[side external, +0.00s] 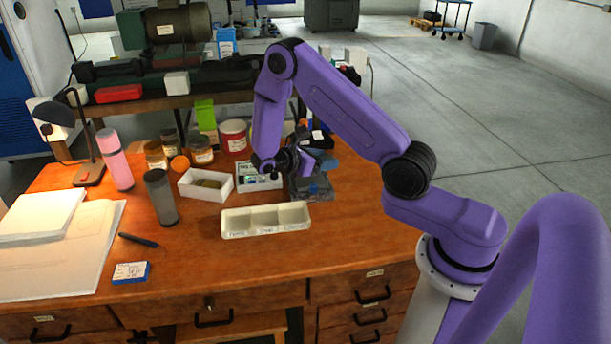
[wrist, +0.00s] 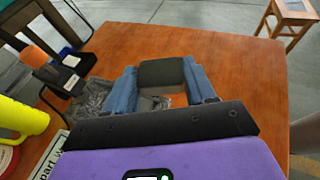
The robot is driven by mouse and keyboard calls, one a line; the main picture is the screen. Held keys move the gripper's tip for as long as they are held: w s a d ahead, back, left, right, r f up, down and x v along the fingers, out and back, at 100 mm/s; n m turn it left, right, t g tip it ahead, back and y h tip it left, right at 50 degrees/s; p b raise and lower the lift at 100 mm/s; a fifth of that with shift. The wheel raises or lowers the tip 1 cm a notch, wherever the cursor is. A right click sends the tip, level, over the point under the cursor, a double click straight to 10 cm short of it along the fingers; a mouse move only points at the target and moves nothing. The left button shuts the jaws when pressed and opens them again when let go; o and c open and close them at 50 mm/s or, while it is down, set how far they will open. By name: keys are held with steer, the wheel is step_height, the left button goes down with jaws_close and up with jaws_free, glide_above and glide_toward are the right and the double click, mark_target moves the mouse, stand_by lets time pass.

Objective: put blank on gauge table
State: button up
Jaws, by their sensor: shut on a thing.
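My gripper (wrist: 160,84) shows in the wrist view with two blue fingers closed on a dark grey block, which looks like the blank (wrist: 162,73). The block sits squarely between the fingertips, above the wooden table. In the side view my gripper (side external: 329,162) is at the back right of the table, near a grey see-through bin (side external: 312,188). The block cannot be made out there. This bin also shows in the wrist view (wrist: 92,97), left of and partly behind the fingers. I cannot tell which thing is the gauge table.
A pale three-compartment tray (side external: 265,221) stands in front of the bin. A white box (side external: 218,195), a grey cylinder (side external: 160,197), a pink bottle (side external: 115,160) and several jars stand to the left. The table's front right is clear. A stool (wrist: 293,12) stands beyond the table.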

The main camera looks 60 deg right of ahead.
steer(key=w, duration=0.1)
steer(key=w+d+f, duration=0.1)
steer(key=w+f, duration=0.1)
steer(key=w, duration=0.1)
steer(key=shift+d, duration=0.4)
glide_above(305, 181)
steer(key=s, duration=0.1)
steer(key=f, duration=0.4)
steer(key=shift+a+f, duration=0.15)
steer(key=shift+a, duration=0.1)
steer(key=shift+w+d+f, duration=0.3)
steer(key=shift+w+f, duration=0.25)
steer(key=shift+f, duration=1.75)
steer(key=shift+f, duration=0.1)
steer(key=o, duration=1)
steer(key=shift+f, duration=0.1)
